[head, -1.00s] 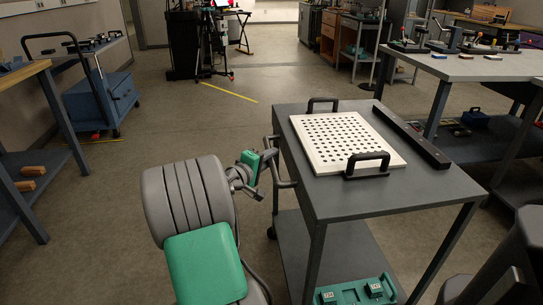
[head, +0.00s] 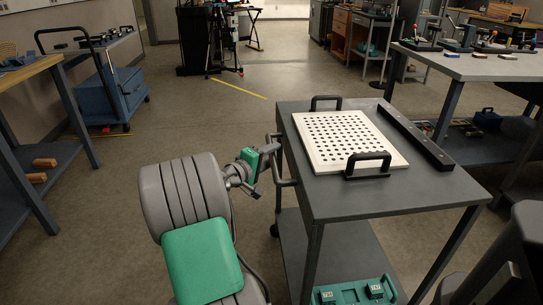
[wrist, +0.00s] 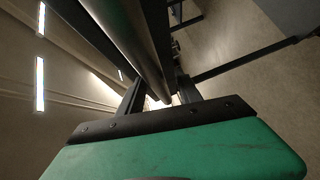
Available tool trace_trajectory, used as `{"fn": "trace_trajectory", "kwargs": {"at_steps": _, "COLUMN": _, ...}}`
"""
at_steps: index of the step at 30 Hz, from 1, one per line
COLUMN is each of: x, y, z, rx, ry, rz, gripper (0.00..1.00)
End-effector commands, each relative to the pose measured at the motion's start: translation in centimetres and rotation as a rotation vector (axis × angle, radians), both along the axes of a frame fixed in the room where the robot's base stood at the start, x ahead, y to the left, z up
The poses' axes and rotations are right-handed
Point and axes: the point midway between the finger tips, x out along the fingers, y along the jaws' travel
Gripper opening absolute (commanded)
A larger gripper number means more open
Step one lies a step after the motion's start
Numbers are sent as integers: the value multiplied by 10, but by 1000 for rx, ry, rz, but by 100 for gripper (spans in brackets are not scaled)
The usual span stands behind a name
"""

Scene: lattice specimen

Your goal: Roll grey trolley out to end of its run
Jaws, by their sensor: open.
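The grey trolley (head: 350,203) stands upright in front of me, slightly right of centre in the head view. Its handle (head: 284,170) is a grey upright bar on its left side. My gripper (head: 266,156) is at this handle, at the trolley's left edge. In the wrist view a grey bar (wrist: 128,35) runs between the two dark fingers of my gripper (wrist: 161,96). The fingers are open around it; whether either one touches it I cannot tell.
A white perforated plate (head: 340,143) with black handles and a dark bar (head: 415,138) lie on the trolley top. A teal tray (head: 348,295) is on its lower shelf. A workbench (head: 470,67) is close behind right. A blue cart (head: 118,95) stands far left. Floor left of the trolley is clear.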

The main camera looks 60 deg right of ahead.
Motion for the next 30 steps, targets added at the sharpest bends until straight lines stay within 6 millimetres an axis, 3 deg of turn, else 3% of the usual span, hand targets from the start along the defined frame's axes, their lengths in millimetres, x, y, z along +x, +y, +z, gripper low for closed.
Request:
{"fn": "trace_trajectory", "kwargs": {"at_steps": 4, "x": 4, "y": 12, "z": 3, "rx": 1, "ry": 1, "rz": 3, "gripper": 41}}
{"fn": "trace_trajectory", "kwargs": {"at_steps": 12, "x": 16, "y": 64, "z": 11, "rx": 1, "ry": 2, "rz": 3, "gripper": 41}}
{"fn": "trace_trajectory", "kwargs": {"at_steps": 15, "x": 17, "y": 73, "z": 11, "rx": 0, "ry": 1, "rz": 1, "gripper": 41}}
{"fn": "trace_trajectory", "kwargs": {"at_steps": 30, "x": 14, "y": 76, "z": 8, "rx": -3, "ry": -55, "rz": -22, "gripper": 41}}
